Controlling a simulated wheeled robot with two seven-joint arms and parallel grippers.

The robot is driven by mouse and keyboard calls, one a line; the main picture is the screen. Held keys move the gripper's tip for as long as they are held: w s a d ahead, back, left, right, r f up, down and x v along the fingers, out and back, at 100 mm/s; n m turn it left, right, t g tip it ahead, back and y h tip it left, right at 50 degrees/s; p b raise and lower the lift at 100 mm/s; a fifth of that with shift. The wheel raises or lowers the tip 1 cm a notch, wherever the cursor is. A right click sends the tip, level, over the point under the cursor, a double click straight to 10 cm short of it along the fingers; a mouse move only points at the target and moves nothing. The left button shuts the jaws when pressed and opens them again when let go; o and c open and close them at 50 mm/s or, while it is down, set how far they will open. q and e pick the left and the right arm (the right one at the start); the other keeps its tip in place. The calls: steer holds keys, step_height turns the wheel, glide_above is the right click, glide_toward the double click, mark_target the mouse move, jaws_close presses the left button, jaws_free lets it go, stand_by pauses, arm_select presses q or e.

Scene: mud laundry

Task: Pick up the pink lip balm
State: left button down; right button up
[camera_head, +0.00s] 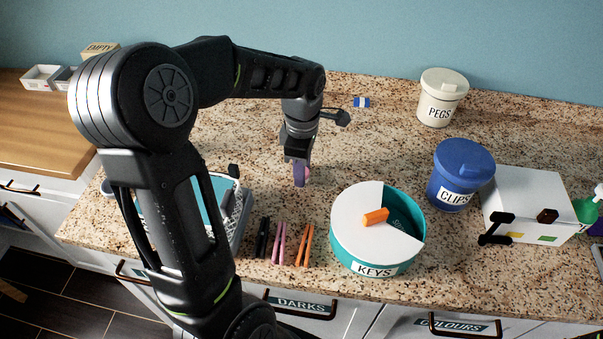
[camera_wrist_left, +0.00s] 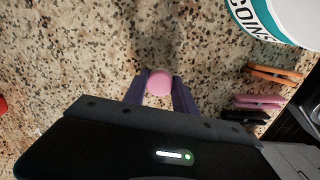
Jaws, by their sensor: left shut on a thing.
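My left gripper (camera_head: 301,174) points down over the middle of the granite counter, left of the round teal keys tin. In the left wrist view the same gripper (camera_wrist_left: 160,84) is shut on the pink lip balm (camera_wrist_left: 159,82), whose rounded pink top shows between the two purple fingers. In the head view the lip balm is hidden by the fingers. I cannot tell whether it touches the counter. My right gripper is not in view.
The teal tin (camera_head: 378,240) with a white part lid and orange knob stands right of the gripper. Black, pink and orange pegs (camera_head: 280,243) lie near the front edge. A blue clips jar (camera_head: 460,175), a pegs jar (camera_head: 440,97) and a white box (camera_head: 527,205) stand further right.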

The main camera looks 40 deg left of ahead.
arm_select(q)
step_height(320, 180, up, 10)
steer(key=p, duration=0.7)
steer(key=shift+f, duration=0.15)
stand_by(0.6)
